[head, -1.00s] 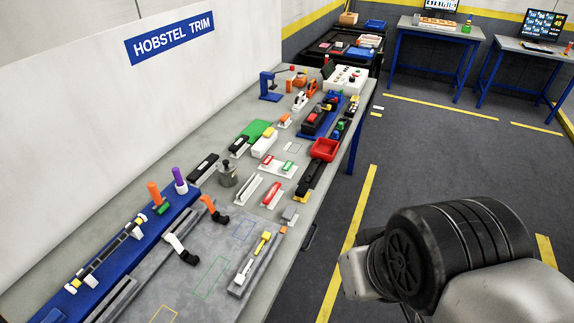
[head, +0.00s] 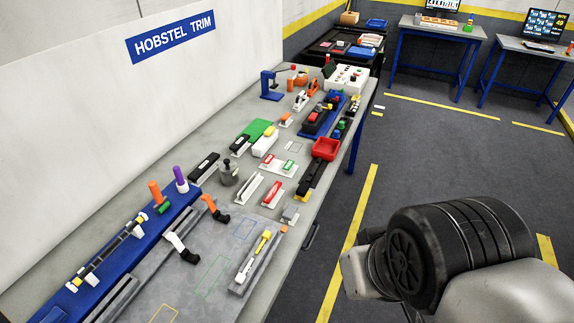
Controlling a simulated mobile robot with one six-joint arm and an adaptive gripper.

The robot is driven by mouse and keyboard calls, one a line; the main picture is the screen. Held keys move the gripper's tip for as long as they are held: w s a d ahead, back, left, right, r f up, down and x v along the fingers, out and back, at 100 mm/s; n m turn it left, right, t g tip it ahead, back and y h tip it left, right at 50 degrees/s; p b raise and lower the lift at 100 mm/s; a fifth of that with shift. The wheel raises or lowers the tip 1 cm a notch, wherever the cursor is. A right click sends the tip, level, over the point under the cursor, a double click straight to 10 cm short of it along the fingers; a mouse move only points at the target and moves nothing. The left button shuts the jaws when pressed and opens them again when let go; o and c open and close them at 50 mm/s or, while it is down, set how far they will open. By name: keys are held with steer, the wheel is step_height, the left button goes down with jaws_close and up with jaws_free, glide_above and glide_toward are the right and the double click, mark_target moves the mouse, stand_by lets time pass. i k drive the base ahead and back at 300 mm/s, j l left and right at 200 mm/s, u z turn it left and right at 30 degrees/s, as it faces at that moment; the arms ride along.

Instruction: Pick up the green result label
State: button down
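A small green label (head: 289,164), which looks like the green result label, lies on a white holder near the middle of the workbench in the head view. A red label (head: 268,159) lies on the same holder, to its left. Any print on them is too small to read. My arm shows at the lower right, over the floor and well apart from the bench. My gripper's fingers are not visible.
The workbench (head: 215,150) is crowded. A red bin (head: 325,149) stands right of the labels, a grey weight-like object (head: 228,173) to the left, and a green block (head: 257,130) behind. The floor (head: 425,150) right of the bench is clear.

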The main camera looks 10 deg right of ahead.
mark_target(289, 164)
steer(key=u, duration=0.55)
steer(key=i+l+u, duration=0.45)
steer(key=l, duration=0.2)
steer(key=i+l+u, duration=0.2)
steer(key=l, duration=0.15)
steer(key=l+u, duration=0.2)
steer(key=l, duration=0.15)
steer(key=i+l+u, duration=0.2)
steer(key=l, duration=0.25)
steer(key=l+u, duration=0.25)
steer(key=l, duration=0.15)
steer(key=i+l, duration=0.1)
steer(key=l, duration=0.35)
